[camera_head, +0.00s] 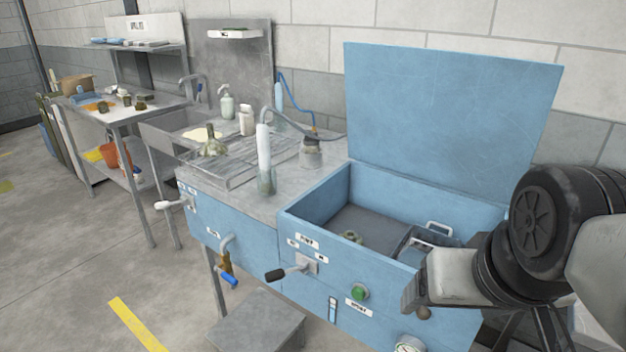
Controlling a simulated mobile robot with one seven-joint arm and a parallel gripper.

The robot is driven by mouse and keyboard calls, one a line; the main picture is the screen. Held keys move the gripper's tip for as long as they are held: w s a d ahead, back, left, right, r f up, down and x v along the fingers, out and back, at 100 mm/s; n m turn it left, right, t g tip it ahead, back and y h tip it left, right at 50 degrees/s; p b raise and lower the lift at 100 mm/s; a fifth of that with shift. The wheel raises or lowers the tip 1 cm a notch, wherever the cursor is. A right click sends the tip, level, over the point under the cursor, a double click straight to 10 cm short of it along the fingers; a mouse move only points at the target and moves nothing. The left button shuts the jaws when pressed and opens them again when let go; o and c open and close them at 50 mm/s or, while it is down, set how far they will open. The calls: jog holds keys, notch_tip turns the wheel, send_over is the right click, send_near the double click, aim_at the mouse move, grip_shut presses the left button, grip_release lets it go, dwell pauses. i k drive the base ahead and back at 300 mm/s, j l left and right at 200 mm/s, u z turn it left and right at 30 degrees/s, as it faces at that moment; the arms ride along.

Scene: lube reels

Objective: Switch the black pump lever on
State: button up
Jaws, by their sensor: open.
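The black pump lever (276,275) sticks out to the left from a grey switch plate (307,265) on the front of the blue cabinet (262,245). A label (307,241) is above the plate, and two small labels flank it, too small to read surely. My gripper (409,297) is at the right, in front of the cabinet and well to the right of the lever. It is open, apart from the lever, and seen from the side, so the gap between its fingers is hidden.
A green button (360,292) and a gauge (409,344) lie between lever and gripper or below. A blue-handled tap (229,281) and a white-handled lever (170,204) stick out further left. The raised blue lid (450,110) stands behind. A grey step (258,322) stands on the floor.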

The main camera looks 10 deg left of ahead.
aim_at(273, 276)
jog(key=k+j+u, duration=0.1)
jog(key=j+u, duration=0.45)
jog(key=i+j, duration=0.1)
jog(key=i, duration=0.2)
jog(key=k+z, duration=0.2)
jog(key=k, duration=0.15)
jog(key=i+l+u, duration=0.2)
jog(key=l, duration=0.2)
jog(key=i+j+u, duration=0.2)
jog(key=i+j, duration=0.5)
